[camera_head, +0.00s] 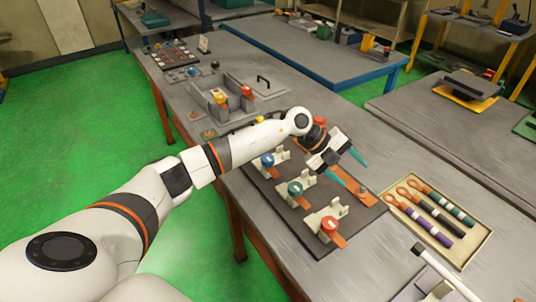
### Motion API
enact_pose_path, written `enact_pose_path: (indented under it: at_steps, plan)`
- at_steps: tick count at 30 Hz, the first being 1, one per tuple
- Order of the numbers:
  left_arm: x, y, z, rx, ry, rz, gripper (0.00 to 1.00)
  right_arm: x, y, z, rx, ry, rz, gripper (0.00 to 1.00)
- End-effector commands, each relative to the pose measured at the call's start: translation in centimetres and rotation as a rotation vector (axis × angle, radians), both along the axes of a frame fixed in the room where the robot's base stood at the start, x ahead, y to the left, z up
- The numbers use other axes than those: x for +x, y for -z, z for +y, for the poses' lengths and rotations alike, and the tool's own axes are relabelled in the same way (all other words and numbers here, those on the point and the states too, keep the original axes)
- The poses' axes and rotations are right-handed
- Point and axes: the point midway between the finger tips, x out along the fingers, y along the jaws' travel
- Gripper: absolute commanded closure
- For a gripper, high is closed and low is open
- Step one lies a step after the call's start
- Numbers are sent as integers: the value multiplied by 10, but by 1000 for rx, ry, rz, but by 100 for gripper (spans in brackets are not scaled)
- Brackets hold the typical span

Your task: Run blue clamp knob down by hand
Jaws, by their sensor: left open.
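The blue clamp knob (267,159) sits on a pale clamp at the far left of the dark fixture plate (275,183). A green knob (295,188) and a red knob (329,223) stand on similar clamps nearer to me. My left gripper (360,176) hangs over the right part of the plate, to the right of the blue knob and apart from it. Its two teal fingers are spread, with nothing seen between them. My left arm passes just behind the blue knob and hides part of the plate's far end. My right gripper is not in view.
A tray (474,250) with purple, black and green-handled tools lies right of the plate. A grey divided bin (222,108) with red and yellow parts stands farther back. Another red knob (320,121) shows behind my left wrist. Bare grey bench lies beyond the gripper.

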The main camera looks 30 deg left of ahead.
Motion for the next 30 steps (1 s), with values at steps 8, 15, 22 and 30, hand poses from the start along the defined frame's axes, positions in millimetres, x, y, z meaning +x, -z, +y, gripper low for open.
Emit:
enact_pose_path:
  at_steps: [8,15,22,30]
  plan:
    - [5,-32,202,648,-274,362,39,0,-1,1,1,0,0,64]
    - [-6,-44,245,766,-374,464,39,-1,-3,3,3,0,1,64]
    - [-7,-8,244,765,-370,466,39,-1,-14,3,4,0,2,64]
    - [-7,45,243,762,-369,463,39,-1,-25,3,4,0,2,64]
